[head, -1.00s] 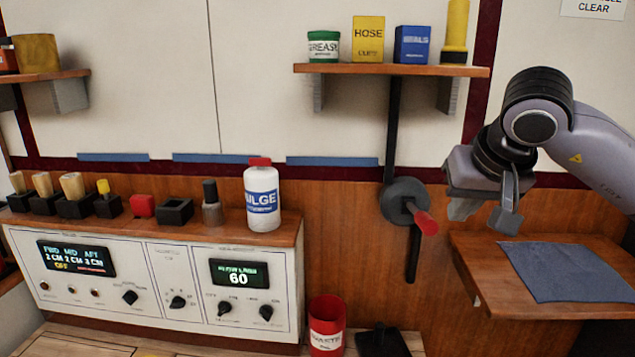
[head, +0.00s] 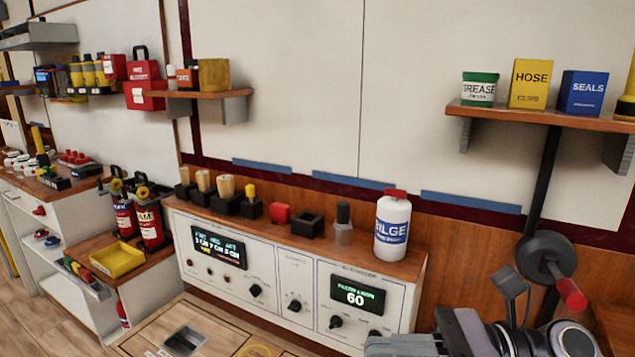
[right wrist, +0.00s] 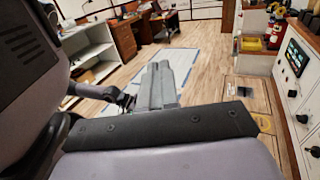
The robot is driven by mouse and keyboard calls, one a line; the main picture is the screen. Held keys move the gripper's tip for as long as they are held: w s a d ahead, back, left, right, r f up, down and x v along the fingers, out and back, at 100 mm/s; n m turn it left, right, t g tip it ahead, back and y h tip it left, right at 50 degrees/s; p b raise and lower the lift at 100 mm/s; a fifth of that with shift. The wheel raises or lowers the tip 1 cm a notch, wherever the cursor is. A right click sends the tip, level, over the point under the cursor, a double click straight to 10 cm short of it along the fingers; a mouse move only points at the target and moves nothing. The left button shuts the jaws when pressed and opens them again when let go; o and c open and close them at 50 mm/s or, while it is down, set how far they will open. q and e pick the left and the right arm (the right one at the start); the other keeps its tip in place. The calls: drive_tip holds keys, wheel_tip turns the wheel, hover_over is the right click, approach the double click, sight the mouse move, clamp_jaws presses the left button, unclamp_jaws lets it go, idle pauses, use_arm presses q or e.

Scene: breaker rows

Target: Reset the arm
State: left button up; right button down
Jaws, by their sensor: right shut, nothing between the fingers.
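My right gripper (head: 425,340) is at the bottom right of the head view, in front of the white console's right end. It is partly cut off by the picture's lower edge. In the right wrist view its grey fingers (right wrist: 158,86) lie together, shut, with nothing between them, and point out over the open floor. A grey and black jointed part (right wrist: 105,94) at the left of that view looks like my other arm, but no left gripper can be made out. The task names no separate object.
The white console (head: 290,280) carries a bilge bottle (head: 391,228). A wall lever with a red handle (head: 570,293) is close to the right gripper. A shelf (head: 545,116) with a grease tin is above. Fire extinguishers (head: 148,218) stand left. Open wooden floor (right wrist: 215,55) shows in the wrist view.

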drive_tip(key=w+d+f+m+t+h+p, duration=0.1)
drive_tip(key=w+d+f+m+t+h, duration=0.3)
drive_tip(key=m, duration=0.8)
drive_tip(key=d+f+m+t+h+p, duration=0.1)
drive_tip(key=f+m+t+h, duration=0.15)
drive_tip(key=m+t, duration=0.65)
drive_tip(key=w+d+f+m+t+h+p, duration=0.1)
drive_tip(key=d+f+m+t+h, duration=0.2)
drive_tip(key=m, duration=1.1)
drive_tip(key=s+d+f+m+g+h+p, duration=0.1)
drive_tip(key=s+d+f+m+g+h, duration=0.1)
drive_tip(key=s+f+m, duration=0.4)
drive_tip(key=s+d+f+m+g+h+p, duration=0.1)
drive_tip(key=s+f+m+g+h, duration=0.3)
drive_tip(key=f, duration=1.1)
drive_tip(key=s+d+m, duration=0.1)
drive_tip(key=s+m, duration=0.2)
drive_tip(key=m, duration=0.3)
drive_tip(key=shift+s+g, duration=0.3)
drive_tip(key=shift+g, duration=0.1)
drive_tip(key=shift+w+d+h, duration=0.1)
drive_tip(key=shift+w+h, duration=0.05)
drive_tip(key=shift+h, duration=0.1)
